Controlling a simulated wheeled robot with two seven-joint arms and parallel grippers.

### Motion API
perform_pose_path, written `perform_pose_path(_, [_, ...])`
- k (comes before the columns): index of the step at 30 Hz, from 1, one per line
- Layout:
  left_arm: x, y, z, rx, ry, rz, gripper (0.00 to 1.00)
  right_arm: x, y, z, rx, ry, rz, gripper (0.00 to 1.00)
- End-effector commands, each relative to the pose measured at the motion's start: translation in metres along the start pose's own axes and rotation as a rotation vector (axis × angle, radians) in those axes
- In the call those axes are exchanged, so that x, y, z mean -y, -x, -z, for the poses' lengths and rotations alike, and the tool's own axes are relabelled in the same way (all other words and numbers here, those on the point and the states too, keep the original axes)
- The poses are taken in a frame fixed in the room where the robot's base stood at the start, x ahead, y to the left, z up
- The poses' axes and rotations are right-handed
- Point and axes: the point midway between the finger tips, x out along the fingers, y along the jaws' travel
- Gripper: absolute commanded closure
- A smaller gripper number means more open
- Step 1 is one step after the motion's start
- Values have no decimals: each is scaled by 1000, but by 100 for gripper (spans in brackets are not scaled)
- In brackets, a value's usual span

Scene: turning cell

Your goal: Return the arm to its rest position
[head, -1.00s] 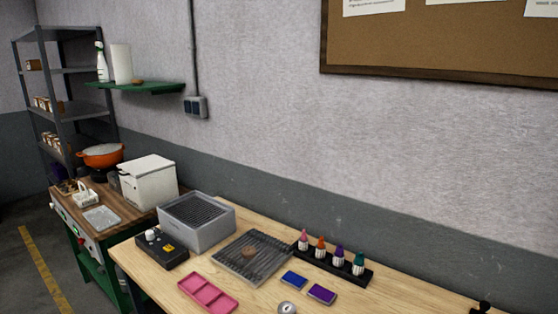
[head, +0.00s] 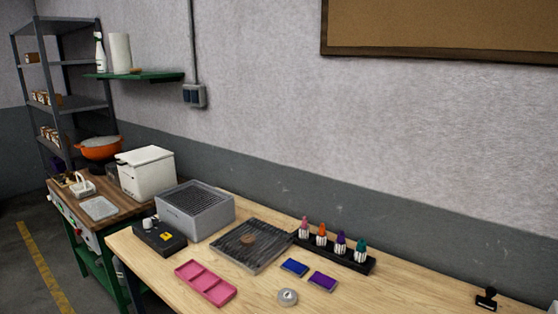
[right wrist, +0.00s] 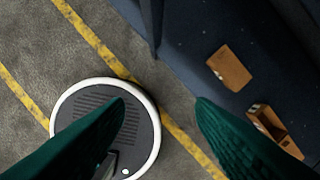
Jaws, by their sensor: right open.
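My right gripper (right wrist: 160,108) shows in the right wrist view as two dark green fingers set wide apart. Nothing is between them. Below it are the floor, a round grey and white disc that looks like part of my base, and a dark blue surface. Neither of my arms shows in the head view, and my left gripper is in no view.
A wooden table (head: 375,290) holds a grey vented box (head: 195,212), a pink tray (head: 205,283), a grill plate (head: 250,246) and a rack of bottles (head: 333,249). In the right wrist view, a brown box (right wrist: 229,68) and an open carton (right wrist: 275,131) lie on the dark blue surface (right wrist: 215,30).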

Motion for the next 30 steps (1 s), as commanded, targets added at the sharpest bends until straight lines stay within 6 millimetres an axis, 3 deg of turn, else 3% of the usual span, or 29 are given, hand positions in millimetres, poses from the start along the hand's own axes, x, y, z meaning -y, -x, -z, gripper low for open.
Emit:
perform_pose_path(1, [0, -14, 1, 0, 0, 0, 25, -1, -36, 22, -21, 3, -1, 50])
perform_pose_path(6, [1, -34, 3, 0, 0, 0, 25, -5, -112, 91, -59, 12, -5, 50])
perform_pose_path(12, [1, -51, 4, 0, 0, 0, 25, -6, -161, 166, -93, 21, -8, 50])
perform_pose_path(18, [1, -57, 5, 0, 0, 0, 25, -6, -174, 200, -105, 26, -9, 50])
perform_pose_path(30, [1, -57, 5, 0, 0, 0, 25, -6, -174, 202, -106, 26, -9, 50])
